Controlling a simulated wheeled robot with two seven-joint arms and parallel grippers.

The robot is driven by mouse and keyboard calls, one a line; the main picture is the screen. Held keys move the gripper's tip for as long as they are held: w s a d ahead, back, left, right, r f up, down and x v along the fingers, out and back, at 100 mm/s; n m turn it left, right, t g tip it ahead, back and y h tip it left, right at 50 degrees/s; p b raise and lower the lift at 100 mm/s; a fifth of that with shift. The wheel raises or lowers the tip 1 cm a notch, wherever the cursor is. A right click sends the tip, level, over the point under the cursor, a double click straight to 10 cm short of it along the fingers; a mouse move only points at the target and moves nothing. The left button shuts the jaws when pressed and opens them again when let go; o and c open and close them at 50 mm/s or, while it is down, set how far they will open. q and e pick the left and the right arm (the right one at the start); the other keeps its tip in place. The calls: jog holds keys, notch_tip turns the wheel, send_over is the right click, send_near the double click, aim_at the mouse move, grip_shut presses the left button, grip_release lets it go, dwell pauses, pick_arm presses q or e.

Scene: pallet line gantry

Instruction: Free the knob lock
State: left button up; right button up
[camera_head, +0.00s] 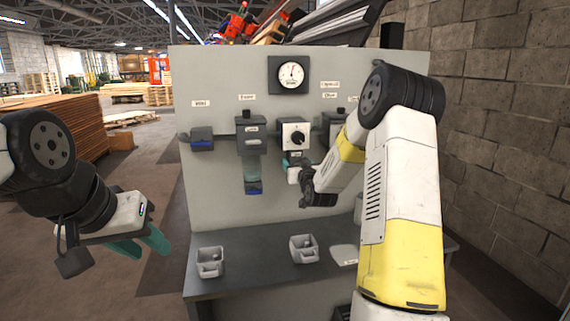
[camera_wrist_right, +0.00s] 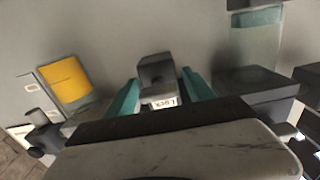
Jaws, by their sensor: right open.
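The knob (camera_head: 297,137) is black on a white plate, mounted on the grey upright panel. A small dark block (camera_wrist_right: 155,70) with a white label, apparently reading "LOCK", shows in the right wrist view. My right gripper (camera_wrist_right: 162,92) is open, with its teal fingers on either side of this block; I cannot tell whether they touch it. In the head view my right gripper (camera_head: 296,172) is just below the knob plate, and my wrist partly hides that spot. My left gripper (camera_head: 140,246) is open and empty, left of the panel, away from it.
A gauge (camera_head: 292,74) is above. Two grey bins (camera_head: 210,268) (camera_head: 303,255) stand on the dark shelf (camera_head: 255,272). A brick wall (camera_head: 500,120) is at right.

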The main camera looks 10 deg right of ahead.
jog(key=shift+w, duration=0.1)
grip_shut()
jog(key=shift+m, duration=0.3)
jog(key=shift+d+f+m, duration=0.1)
jog(key=shift+m, duration=2.75)
jog(key=shift+d+f+m, duration=0.15)
jog(key=shift+m, duration=2.75)
jog(key=shift+d+f+m, duration=0.1)
jog(key=shift+m, duration=2.75)
